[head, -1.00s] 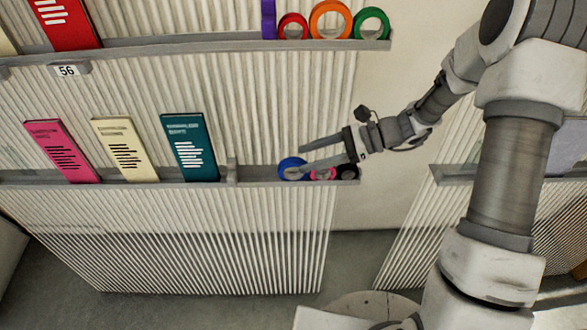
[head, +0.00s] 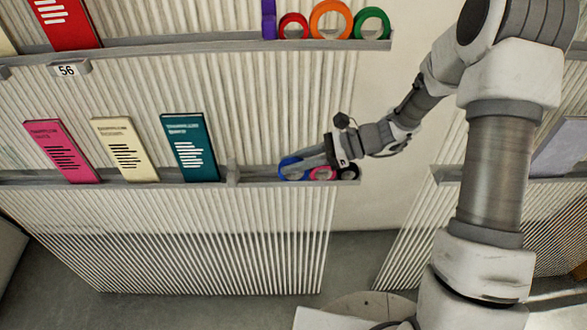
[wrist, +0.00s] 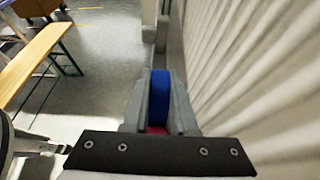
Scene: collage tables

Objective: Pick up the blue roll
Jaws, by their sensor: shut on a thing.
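The blue roll (head: 290,168) stands on the lower shelf ledge, at the left end of a short row of rolls. My gripper (head: 293,171) reaches in from the right and is shut on the blue roll, with one finger on each side of it. In the wrist view the blue roll (wrist: 160,92) sits between the two fingers (wrist: 160,98). Part of the roll is hidden by a finger in the head view.
A pink roll (head: 322,173) and a black roll (head: 348,172) stand right of the blue one on the lower ledge (head: 265,181). Red, orange and green rolls stand on the upper ledge. Pink, cream and teal booklets (head: 190,147) lean to the left.

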